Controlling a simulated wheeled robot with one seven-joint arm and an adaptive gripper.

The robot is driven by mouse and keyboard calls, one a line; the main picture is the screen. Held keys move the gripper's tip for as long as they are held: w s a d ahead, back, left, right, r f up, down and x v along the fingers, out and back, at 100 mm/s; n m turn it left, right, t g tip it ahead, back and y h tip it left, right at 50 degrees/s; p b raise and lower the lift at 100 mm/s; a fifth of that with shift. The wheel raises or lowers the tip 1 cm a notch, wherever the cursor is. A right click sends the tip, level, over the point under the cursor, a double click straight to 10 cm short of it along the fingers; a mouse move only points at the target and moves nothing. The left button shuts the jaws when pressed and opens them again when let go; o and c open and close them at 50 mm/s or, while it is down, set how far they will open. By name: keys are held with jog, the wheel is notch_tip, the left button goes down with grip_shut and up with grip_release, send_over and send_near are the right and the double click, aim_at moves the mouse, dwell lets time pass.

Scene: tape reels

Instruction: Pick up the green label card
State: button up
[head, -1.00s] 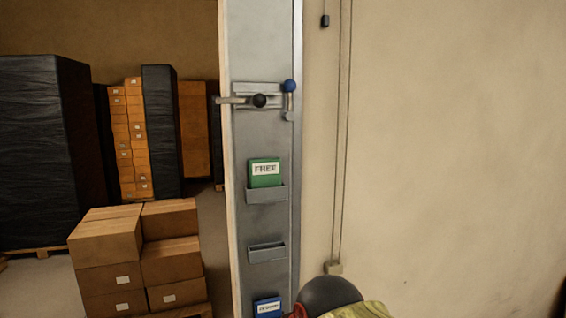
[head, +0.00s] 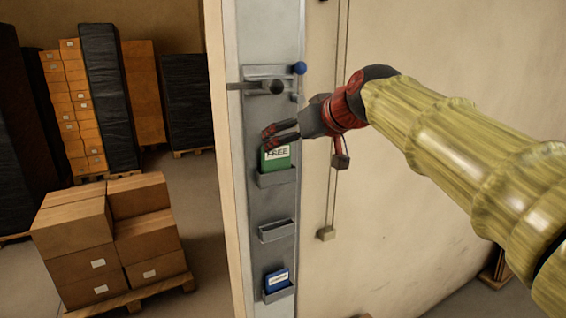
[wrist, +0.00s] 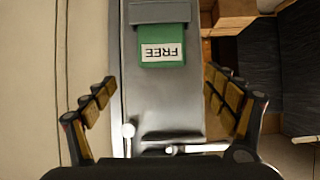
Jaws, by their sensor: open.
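The green label card (head: 276,160), marked FREE, stands in the upper grey holder (head: 277,178) on the metal post. In the wrist view the green card (wrist: 163,36) appears upside down, ahead of and between the spread fingers. My gripper (head: 270,137) is open and empty. In the head view its fingers are at the card's top edge and overlap it; I cannot tell whether they touch it. In the wrist view the fingers (wrist: 167,100) stand wide on either side of the post, with the card beyond their tips.
A latch with a black knob (head: 277,87) and a blue knob (head: 299,68) sits just above the card. Below are an empty holder (head: 277,231) and a blue card (head: 276,280) in another. Stacked cartons (head: 105,235) stand left; wall (head: 380,260) lies right.

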aim_at(279, 159)
jog(key=p+x, duration=0.1)
jog(key=x, duration=0.6)
jog(key=shift+s+f, duration=0.15)
jog(key=shift+f, duration=0.05)
jog(key=shift+a, duration=0.1)
jog(key=shift+c, duration=0.4)
jog(key=shift+c, duration=1.4)
jog(key=c, duration=0.9)
